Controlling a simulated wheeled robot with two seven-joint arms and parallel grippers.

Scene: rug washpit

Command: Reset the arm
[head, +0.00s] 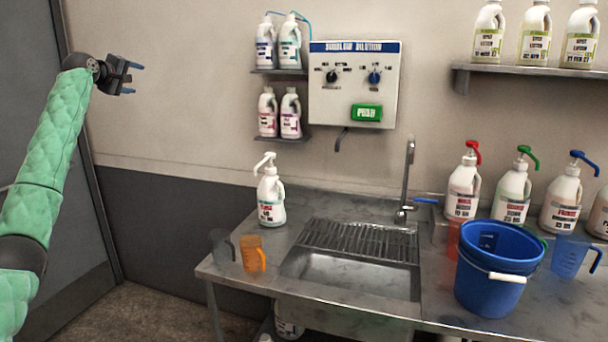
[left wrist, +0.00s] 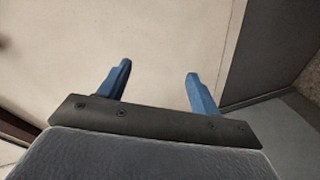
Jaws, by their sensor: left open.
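My left arm, in a green quilted sleeve, rises at the left of the head view. Its gripper (head: 135,77) is held high in front of the bare wall, left of the bottle shelves and well away from the counter. In the left wrist view the two blue fingers of the left gripper (left wrist: 160,85) stand wide apart with nothing between them. My right gripper is in neither view.
A steel counter (head: 240,287) with a sink (head: 350,275) carries a white pump bottle (head: 270,195), an orange jug (head: 252,253), a blue bucket (head: 497,275) and several pump bottles at right. A dilution panel (head: 355,88) hangs above. Space around the left gripper is clear.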

